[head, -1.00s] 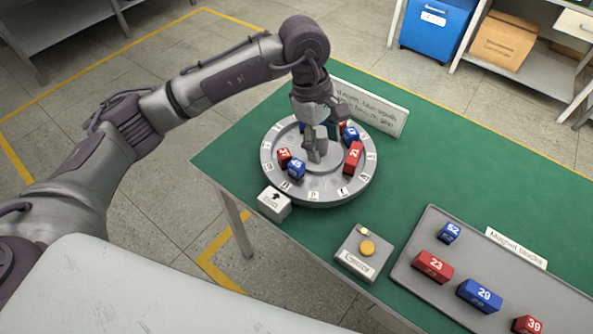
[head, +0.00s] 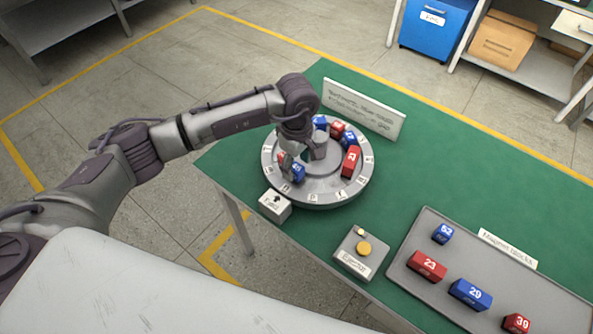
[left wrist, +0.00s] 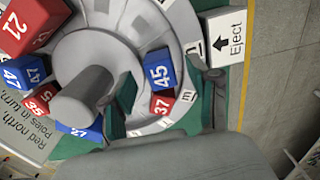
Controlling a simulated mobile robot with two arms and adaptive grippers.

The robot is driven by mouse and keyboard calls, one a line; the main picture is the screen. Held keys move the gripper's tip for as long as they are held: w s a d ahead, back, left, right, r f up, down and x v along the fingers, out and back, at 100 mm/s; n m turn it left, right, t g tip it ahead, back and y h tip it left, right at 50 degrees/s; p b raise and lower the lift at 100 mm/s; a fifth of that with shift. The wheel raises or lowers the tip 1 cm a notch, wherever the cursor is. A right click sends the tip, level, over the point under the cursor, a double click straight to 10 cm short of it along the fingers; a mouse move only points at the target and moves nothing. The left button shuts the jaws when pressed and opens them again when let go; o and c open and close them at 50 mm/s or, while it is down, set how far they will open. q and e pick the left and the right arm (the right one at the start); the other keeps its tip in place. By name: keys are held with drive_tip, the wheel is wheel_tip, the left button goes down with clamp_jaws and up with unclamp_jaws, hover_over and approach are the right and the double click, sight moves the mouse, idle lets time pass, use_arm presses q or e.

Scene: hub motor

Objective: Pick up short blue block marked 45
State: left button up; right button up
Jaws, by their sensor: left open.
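The short blue block marked 45 (head: 298,174) stands on the near left part of the round grey hub (head: 325,190). In the left wrist view the block (left wrist: 160,70) shows its number, with the red block 37 (left wrist: 162,102) touching or very close beside it. My left gripper (head: 290,160) is open and points down, close above these two blocks and partly hiding them in the head view. In the left wrist view its fingers stand apart, one on each side of the pair; nothing is held. My right gripper is not in view.
Red block 21 (head: 351,161) and blue block 47 (head: 349,140) stand on the hub's far and right side, around a grey centre post (left wrist: 85,95). An Eject box (head: 275,205) stands beside the hub. A tray (head: 420,285) holds several blocks at right.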

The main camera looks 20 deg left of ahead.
use_arm(q)
drive_tip(key=shift+f, duration=1.3)
clamp_jaws()
drive_tip(key=shift+r, duration=0.1)
